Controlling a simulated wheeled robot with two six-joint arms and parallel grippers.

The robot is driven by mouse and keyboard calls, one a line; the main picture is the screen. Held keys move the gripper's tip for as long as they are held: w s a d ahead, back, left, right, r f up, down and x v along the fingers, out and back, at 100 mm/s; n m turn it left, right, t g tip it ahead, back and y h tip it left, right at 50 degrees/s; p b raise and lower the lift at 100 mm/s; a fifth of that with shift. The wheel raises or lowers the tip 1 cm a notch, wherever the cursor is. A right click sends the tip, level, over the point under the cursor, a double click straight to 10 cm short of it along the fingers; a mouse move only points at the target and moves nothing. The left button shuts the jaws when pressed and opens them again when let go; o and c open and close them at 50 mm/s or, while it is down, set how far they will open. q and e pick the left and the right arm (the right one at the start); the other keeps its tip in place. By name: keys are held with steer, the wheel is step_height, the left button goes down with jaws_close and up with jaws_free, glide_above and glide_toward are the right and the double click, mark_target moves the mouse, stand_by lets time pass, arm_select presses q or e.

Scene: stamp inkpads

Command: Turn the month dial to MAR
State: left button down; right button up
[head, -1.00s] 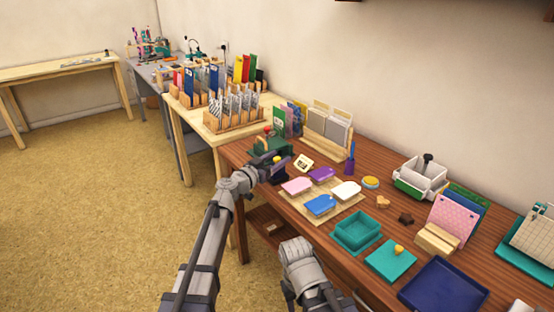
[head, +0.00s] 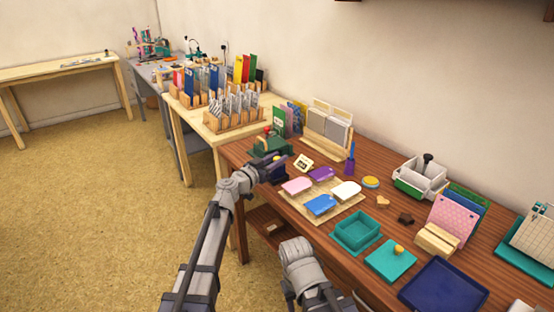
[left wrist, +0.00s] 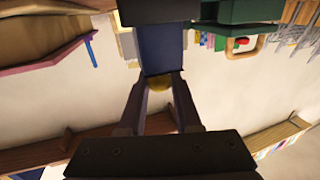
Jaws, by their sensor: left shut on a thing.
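A small dark blue stand (head: 279,174) is near the left end of the wooden table in the head view. It also shows in the left wrist view as a dark blue body (left wrist: 160,48) with a yellow round part (left wrist: 160,83). My left gripper (head: 276,165) is at the top of this stand. In the left wrist view its fingers (left wrist: 160,95) are shut on the yellow part. The month lettering on the dial cannot be read. My right arm shows low in the head view, but its fingers do not show.
A green device (head: 268,147) with a red knob stands just behind the stand. A small lettered card (head: 304,163) is to the right. A teal tray (head: 357,233) and a navy tray (head: 443,287) lie further right.

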arm_select(q)
steer(key=shift+y, duration=0.3)
steer(key=shift+s+d+n+t+y, duration=0.1)
steer(key=shift+n+t+y, duration=0.8)
steer(key=shift+n+y, duration=0.1)
steer(key=shift+n+t+y, duration=0.9)
steer(key=shift+n+y, duration=0.9)
steer(key=shift+y, duration=1.2)
steer(key=c, duration=0.6)
jaws_free()
steer(key=shift+s+a, duration=0.25)
steer(key=shift+s, duration=1)
steer(key=shift+s+a, duration=0.2)
steer(key=shift+s, duration=1.05)
steer(key=shift+s+a, duration=0.25)
steer(key=shift+s, duration=1)
